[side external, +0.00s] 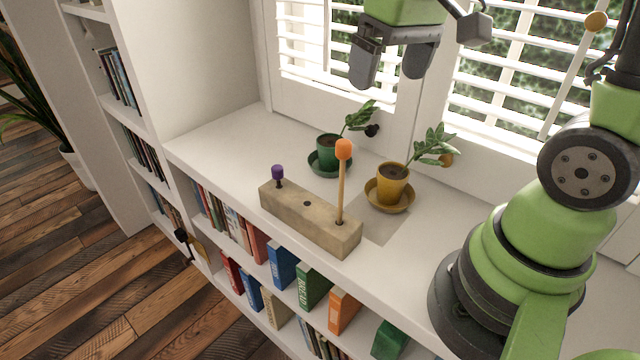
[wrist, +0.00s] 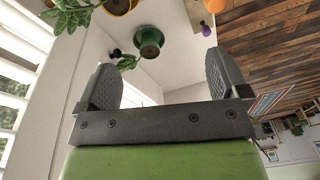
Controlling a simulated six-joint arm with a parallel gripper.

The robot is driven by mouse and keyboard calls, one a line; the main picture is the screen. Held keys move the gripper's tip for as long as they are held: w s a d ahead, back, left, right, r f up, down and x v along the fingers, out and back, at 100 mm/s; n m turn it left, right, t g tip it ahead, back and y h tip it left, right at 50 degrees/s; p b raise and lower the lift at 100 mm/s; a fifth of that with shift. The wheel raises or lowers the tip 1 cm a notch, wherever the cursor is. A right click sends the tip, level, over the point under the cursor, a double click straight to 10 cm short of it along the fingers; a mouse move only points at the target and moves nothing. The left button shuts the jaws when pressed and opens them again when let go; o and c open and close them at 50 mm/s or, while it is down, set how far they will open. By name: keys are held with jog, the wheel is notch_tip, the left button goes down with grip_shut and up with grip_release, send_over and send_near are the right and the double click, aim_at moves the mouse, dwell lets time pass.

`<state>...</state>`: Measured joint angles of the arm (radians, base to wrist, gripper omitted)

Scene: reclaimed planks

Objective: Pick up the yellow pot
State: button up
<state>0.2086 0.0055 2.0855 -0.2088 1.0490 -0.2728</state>
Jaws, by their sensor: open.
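The yellow pot (side external: 392,184) stands upright on a yellow saucer on the white shelf top, with a leafy plant leaning right out of it. In the wrist view only part of the yellow pot (wrist: 118,5) shows, at the top edge. My gripper (side external: 391,68) is open and empty, well above the shelf and the pots, near the window blinds. In the wrist view my gripper's two fingers (wrist: 160,82) are spread wide with nothing between them.
A green pot (side external: 328,150) on a green saucer stands left of the yellow pot. A wooden block (side external: 305,218) with a purple-topped peg and a tall orange-topped stick (side external: 343,180) lies in front. The window wall is close behind. The shelf's left end is clear.

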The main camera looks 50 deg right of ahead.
jog(key=s+a+r+m+t+y, duration=0.1)
jog(key=s+a+r+t, duration=0.3)
jog(key=s, duration=0.5)
jog(key=a+t, duration=0.1)
jog(key=a, duration=0.1)
jog(key=shift+s+a+r+y, duration=0.15)
jog(key=shift+a+r+y, duration=0.2)
jog(key=shift+a+y, duration=0.05)
